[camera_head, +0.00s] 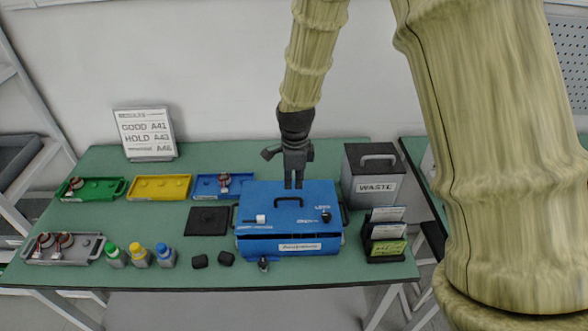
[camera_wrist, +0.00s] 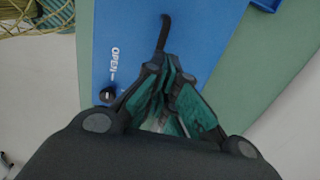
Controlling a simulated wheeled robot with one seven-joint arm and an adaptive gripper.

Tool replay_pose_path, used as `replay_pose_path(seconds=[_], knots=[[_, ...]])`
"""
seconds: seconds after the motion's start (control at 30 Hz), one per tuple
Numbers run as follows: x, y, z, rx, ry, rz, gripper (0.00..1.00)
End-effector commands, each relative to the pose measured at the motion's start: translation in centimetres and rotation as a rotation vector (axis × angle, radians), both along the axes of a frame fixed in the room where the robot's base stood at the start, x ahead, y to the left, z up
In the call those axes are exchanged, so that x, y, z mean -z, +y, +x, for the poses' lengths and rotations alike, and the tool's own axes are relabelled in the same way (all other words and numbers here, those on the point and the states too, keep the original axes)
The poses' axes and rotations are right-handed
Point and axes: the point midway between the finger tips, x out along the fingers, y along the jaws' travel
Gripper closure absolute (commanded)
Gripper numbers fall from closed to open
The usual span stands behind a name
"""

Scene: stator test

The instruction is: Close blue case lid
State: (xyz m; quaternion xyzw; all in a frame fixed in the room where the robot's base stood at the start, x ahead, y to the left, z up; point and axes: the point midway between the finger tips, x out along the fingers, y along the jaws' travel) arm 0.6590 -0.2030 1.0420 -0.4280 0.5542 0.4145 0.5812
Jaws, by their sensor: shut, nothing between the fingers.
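The blue case (camera_head: 262,192) stands at the middle right of the green table. Its lid lies down over the body, with a dark handle (camera_head: 288,200) on top; I cannot tell whether it is fully seated. My gripper (camera_head: 293,186) points down at the rear part of the lid, behind the handle. In the wrist view my gripper (camera_wrist: 163,72) is shut and empty over the blue lid (camera_wrist: 205,30), its tips near the dark handle (camera_wrist: 164,32). A dark knob (camera_wrist: 107,95) sits beside the word OPEN. Contact with the lid cannot be told.
A dark waste bin (camera_head: 376,185) and a card holder (camera_head: 386,236) stand right of the case. Green, yellow (camera_head: 160,187) and blue trays line the back left. A black mat (camera_head: 207,221) lies left of the case.

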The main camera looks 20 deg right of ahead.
Motion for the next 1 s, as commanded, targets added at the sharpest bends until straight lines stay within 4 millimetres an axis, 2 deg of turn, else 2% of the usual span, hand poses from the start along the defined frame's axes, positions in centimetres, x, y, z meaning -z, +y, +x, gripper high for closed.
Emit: replay_pose_path(seconds=[0.4, 0.87, 1.0], knots=[[2.8, 0.0, 0.1, -0.001, 0.000, 0.000, 1.00], [3.2, 0.0, 0.1, -0.001, -0.001, 0.000, 1.00], [3.4, 0.7, 0.2, -0.012, -0.011, -0.004, 1.00]])
